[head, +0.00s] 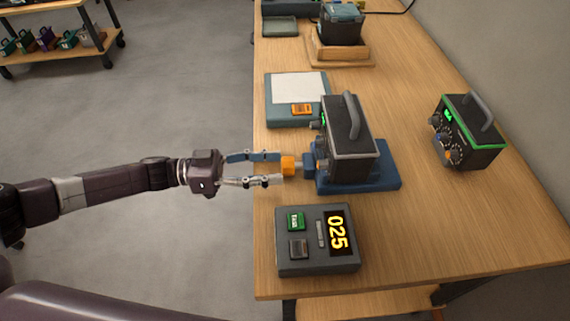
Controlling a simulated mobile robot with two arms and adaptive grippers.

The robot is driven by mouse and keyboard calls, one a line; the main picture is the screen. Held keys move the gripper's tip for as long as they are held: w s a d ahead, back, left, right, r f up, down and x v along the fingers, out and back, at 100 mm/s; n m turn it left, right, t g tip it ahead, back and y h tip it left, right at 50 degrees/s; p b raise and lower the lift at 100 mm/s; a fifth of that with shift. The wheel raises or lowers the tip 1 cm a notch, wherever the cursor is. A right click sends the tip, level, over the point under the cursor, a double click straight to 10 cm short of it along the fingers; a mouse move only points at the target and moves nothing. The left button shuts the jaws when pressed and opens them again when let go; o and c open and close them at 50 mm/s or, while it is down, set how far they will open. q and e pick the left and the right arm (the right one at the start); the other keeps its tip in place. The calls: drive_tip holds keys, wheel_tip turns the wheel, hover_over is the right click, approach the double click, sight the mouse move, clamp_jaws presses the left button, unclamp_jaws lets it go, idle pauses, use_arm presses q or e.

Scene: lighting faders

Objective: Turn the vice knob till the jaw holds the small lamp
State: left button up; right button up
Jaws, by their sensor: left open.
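My left gripper (280,168) comes in from the left over the table's edge. It is open, with one finger on each side of an orange knob (289,166). I cannot tell whether the fingers touch it. The knob is at the left end of a blue vice (384,180). A dark box with a grey handle (346,137) stands upright on the vice's base. Nothing in view is plainly a small lamp; this box is in the vice's place for it. The blue jaw piece (308,161) is near the box's left side, and any gap is too small to tell.
A grey panel (283,261) with a yellow "025" display lies in front on the wooden table (420,240). A second dark box with a handle (468,132) stands at the right. A teal board (285,117) with an orange item and a wooden stand (340,53) are behind.

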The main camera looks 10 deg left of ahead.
sight(285, 167)
use_arm(q)
drive_tip(key=shift+w+d, duration=0.25)
drive_tip(key=shift+d, duration=1)
drive_tip(key=shift+w+d, duration=0.1)
drive_tip(key=shift+d, duration=0.45)
use_arm(e)
drive_tip(key=shift+w+d+f, duration=0.1)
drive_tip(key=shift+w+d, duration=0.1)
drive_tip(key=shift+d, duration=0.25)
drive_tip(key=shift+w+d, duration=0.2)
drive_tip(key=shift+d, duration=0.25)
